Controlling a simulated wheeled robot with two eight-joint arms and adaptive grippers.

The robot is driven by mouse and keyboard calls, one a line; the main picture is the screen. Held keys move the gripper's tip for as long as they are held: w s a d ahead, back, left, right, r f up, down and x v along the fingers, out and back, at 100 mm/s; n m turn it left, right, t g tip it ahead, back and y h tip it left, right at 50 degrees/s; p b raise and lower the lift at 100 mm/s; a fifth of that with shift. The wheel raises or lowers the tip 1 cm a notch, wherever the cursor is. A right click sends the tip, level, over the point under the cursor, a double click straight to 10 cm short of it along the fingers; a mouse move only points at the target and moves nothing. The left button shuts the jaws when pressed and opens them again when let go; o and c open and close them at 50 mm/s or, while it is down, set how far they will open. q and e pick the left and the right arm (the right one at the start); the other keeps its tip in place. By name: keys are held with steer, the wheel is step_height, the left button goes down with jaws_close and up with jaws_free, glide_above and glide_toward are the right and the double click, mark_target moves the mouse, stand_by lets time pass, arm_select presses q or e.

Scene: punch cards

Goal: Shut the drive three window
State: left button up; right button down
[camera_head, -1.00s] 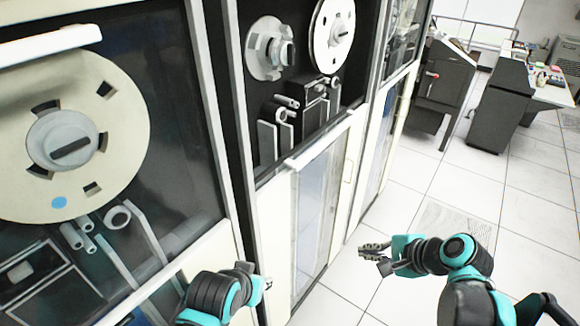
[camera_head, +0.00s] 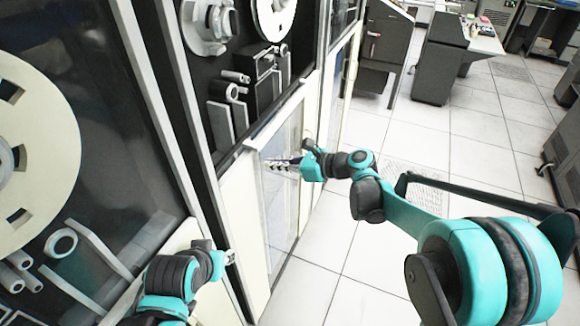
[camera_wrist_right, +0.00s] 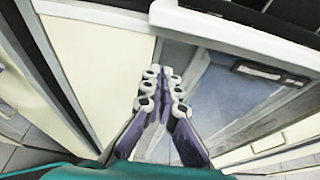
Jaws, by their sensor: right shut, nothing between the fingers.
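The middle tape drive (camera_head: 250,40) has its reels uncovered. Its clear window (camera_head: 285,195) is down in front of the lower cabinet, with a white bar (camera_head: 280,122) along its top edge. In the right wrist view the bar (camera_wrist_right: 235,30) crosses the top and the pane (camera_wrist_right: 235,90) lies below it. My right gripper (camera_head: 270,163) is shut and empty, just below the bar in front of the pane; its fingers (camera_wrist_right: 165,88) show in the wrist view. I cannot tell if they touch the window. My left gripper (camera_head: 228,257) is low in front of the drives, its fingers hardly visible.
The left drive (camera_head: 110,150) has dark glass over its reel. Another cabinet (camera_head: 345,65) adjoins the middle drive on the right. A dark machine (camera_head: 380,45) and a desk console (camera_head: 445,55) stand farther back. The tiled floor (camera_head: 440,130) between is clear.

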steer(key=r, duration=0.2)
steer(key=a+r, duration=0.1)
steer(key=shift+w+r, duration=0.25)
steer(key=shift+r, duration=0.05)
steer(key=shift+r, duration=0.15)
step_height(320, 180, up, 44)
steer(key=p, duration=2.8)
steer(key=shift+r+p, duration=0.2)
steer(key=shift+p, duration=0.15)
steer(key=shift+w, duration=0.1)
